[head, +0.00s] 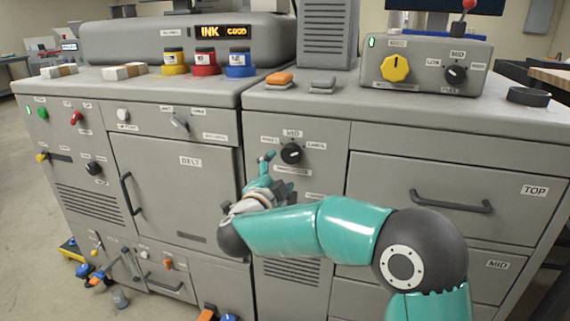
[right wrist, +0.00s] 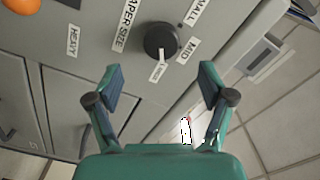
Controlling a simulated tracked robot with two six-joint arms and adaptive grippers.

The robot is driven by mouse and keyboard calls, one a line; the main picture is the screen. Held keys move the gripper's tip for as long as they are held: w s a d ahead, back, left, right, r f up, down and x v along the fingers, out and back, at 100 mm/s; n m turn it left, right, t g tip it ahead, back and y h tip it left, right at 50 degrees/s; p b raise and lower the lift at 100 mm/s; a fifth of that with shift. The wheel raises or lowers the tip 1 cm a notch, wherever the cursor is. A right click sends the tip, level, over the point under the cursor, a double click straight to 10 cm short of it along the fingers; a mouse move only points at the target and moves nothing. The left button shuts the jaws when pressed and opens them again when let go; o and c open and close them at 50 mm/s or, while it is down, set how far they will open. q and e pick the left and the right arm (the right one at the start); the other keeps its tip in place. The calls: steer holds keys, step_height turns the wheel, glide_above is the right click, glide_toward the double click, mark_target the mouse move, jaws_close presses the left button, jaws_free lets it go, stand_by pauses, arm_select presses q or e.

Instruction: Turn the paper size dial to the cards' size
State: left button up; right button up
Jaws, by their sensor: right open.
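The paper size dial (head: 291,153) is a round black knob on the grey front panel, left of the drawers. Labels stand around it, with MID above. It also shows in the right wrist view (right wrist: 161,41), beyond and between the fingertips, beside the PAPER SIZE, SMALL and MID labels; its pointer's setting is hard to read. My right gripper (head: 270,172) is just left of and below the dial in the head view. In the wrist view (right wrist: 161,84) its fingers are spread, with nothing between them. I cannot pick out the cards with certainty. My left gripper is out of view.
Two pale stacks (head: 123,72) and yellow, red and blue tubs (head: 240,66) stand on the left top. A drawer handle (head: 451,202) sticks out at right, a door handle (head: 130,194) at left.

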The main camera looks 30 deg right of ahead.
steer(key=v, duration=0.3)
steer(key=shift+s+a, duration=0.2)
steer(key=shift+a, duration=0.1)
